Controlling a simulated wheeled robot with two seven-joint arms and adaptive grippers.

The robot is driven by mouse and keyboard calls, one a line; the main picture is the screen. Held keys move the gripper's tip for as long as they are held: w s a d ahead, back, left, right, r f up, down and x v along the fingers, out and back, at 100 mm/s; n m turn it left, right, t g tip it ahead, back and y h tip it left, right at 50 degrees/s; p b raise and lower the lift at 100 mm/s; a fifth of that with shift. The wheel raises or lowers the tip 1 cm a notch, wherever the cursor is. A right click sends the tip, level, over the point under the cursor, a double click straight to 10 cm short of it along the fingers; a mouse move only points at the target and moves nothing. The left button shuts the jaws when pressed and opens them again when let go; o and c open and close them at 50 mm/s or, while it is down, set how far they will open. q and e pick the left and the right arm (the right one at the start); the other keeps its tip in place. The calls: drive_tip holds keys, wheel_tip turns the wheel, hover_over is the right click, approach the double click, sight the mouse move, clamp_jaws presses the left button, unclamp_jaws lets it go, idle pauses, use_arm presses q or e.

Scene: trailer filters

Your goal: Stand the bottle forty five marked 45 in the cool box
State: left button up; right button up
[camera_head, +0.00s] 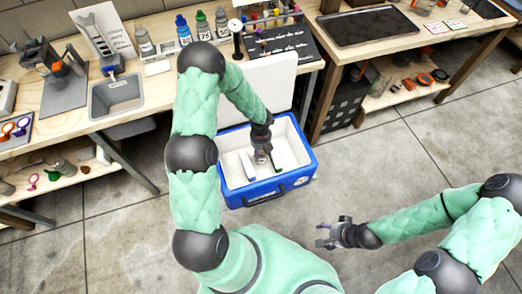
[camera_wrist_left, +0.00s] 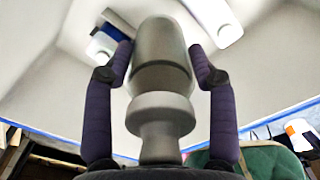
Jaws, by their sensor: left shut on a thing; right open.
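The cool box (camera_head: 233,192) is blue with a white inside and stands open on the floor in the middle of the head view. My left gripper (camera_head: 261,152) reaches down into it and is shut on a grey bottle. In the left wrist view the fingers (camera_wrist_left: 160,75) lie on both sides of the grey bottle (camera_wrist_left: 161,60), with white box walls around. No number shows on this bottle, so I cannot tell its mark. Whether its base touches the box floor is hidden. My right gripper (camera_head: 325,234) is open and empty over the floor, right of the box.
Two white-and-dark items (camera_head: 247,165) (camera_head: 276,158) lie in the box on either side of my left gripper. The raised white lid (camera_head: 268,85) stands behind. On the bench (camera_head: 75,118) are a grey bottle (camera_head: 144,42), a blue bottle (camera_head: 183,30) and others, plus a sink (camera_head: 117,93).

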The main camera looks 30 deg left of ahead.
use_arm(q)
drive_tip(key=shift+f+b, duration=1.95)
drive_tip(key=shift+f, duration=1.1)
drive_tip(key=o, duration=1.9)
drive_tip(key=shift+r+p, duration=9.8)
drive_tip(key=shift+r, duration=0.25)
